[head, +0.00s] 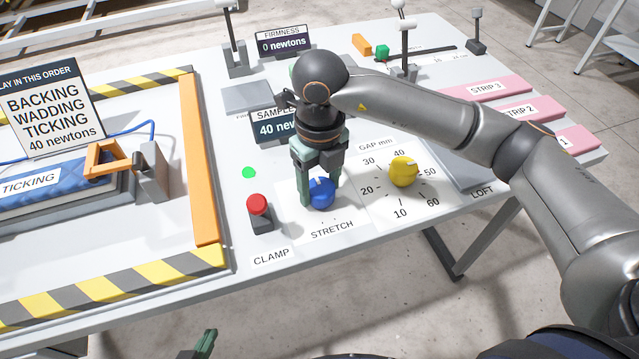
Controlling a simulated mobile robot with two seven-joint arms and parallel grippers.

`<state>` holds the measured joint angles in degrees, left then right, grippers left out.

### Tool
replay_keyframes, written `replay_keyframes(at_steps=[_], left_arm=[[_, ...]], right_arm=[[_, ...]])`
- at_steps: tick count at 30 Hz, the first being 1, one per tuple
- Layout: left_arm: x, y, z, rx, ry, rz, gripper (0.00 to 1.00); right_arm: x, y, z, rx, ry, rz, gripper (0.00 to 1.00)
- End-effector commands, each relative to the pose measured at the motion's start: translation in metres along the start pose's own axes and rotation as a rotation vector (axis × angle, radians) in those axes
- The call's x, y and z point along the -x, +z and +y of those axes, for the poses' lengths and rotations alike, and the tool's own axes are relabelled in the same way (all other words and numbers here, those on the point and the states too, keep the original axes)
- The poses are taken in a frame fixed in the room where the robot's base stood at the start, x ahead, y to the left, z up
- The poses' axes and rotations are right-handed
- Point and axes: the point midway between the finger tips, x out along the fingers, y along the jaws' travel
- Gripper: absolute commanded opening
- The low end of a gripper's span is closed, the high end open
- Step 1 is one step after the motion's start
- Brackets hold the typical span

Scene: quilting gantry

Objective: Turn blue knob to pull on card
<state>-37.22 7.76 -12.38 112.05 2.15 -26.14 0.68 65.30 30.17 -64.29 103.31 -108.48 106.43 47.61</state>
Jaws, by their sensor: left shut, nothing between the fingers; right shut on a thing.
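The blue knob (321,193) sits on the white dial plate labelled STRETCH (332,231). My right gripper (321,190) points down from above with its fingers around the knob and is shut on it. The fingers and wrist hide part of the knob and most of its scale. A display labelled SAMPLE (272,128) is partly hidden by my arm and shows "40 new...". My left gripper (207,343) shows only as a green fingertip at the bottom edge, shut and empty, away from the knob.
A yellow knob (403,171) on the GAP mm dial is close to the right. A red CLAMP button (258,206) is close to the left. An orange bar (199,160) and striped frame edge (120,290) bound the blue TICKING stack (60,180). Pink strips (488,88) lie far right.

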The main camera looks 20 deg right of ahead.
Motion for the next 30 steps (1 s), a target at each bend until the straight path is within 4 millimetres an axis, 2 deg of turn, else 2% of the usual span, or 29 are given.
replay_keyframes(at_steps=[15, 16, 23, 30], left_arm=[[0.0006, 0.0013, 0.0011, 0.000, 0.002, -0.003, 0.00], [0.0007, 0.0016, 0.0012, 0.000, 0.003, -0.004, 0.00], [0.0010, 0.0023, 0.0014, 0.000, 0.003, -0.005, 0.00], [0.0010, 0.0024, 0.0013, 0.000, 0.003, -0.005, 0.00]], right_arm=[[0.0009, 0.0004, -0.0006, -0.020, -0.001, -0.001, 0.07], [0.0009, 0.0004, -0.0006, -0.020, -0.001, -0.002, 0.65], [0.0005, 0.0002, -0.0004, -0.020, -0.001, -0.001, 0.91], [0.0004, 0.0001, -0.0003, -0.019, 0.000, 0.000, 0.93]])
